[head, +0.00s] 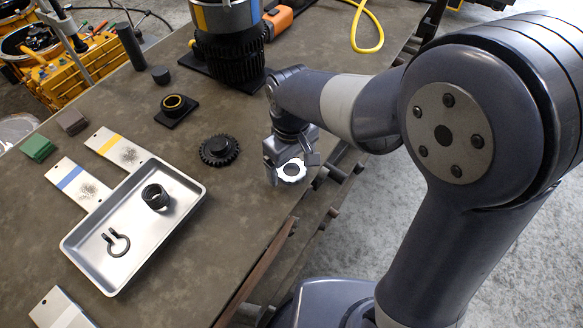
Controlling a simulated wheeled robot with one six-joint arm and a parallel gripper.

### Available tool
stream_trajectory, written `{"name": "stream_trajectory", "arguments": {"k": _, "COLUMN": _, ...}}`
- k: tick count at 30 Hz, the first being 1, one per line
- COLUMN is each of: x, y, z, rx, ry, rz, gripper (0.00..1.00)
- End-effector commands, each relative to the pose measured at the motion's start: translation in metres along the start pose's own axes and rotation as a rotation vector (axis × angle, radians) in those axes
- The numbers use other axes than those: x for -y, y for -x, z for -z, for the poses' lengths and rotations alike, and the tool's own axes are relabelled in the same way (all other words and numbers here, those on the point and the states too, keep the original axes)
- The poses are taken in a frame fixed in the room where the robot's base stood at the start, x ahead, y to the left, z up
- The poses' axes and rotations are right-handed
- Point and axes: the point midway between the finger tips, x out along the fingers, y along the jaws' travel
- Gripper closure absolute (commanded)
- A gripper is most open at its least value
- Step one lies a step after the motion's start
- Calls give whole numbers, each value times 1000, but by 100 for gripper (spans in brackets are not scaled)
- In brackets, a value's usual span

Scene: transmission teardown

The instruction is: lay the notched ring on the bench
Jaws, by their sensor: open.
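A bright silver notched ring (291,179) with a dark hole is at the bench's right edge, directly under my gripper (290,166). My gripper points down, with its jaws open and one finger on either side of the ring. The ring seems to lie flat at bench height, but I cannot tell whether it touches the bench (225,210) or the fingers. My gripper hides the ring's far side.
A dark toothed gear (219,151) lies left of my gripper. A metal tray (82,245) holds a black sleeve (155,199) and a snap ring (118,244). A large ribbed housing (230,62) stands behind. Bare bench lies between tray and gripper.

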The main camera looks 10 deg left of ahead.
Motion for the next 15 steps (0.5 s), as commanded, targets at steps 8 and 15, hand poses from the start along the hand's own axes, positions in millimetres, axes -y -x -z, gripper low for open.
{"name": "stream_trajectory", "arguments": {"k": 8, "x": 0, "y": -8, "z": 0, "rx": -1, "ry": 0, "rz": 0, "gripper": 14}}
{"name": "stream_trajectory", "arguments": {"k": 15, "x": 0, "y": -7, "z": 0, "rx": -1, "ry": 0, "rz": 0, "gripper": 29}}
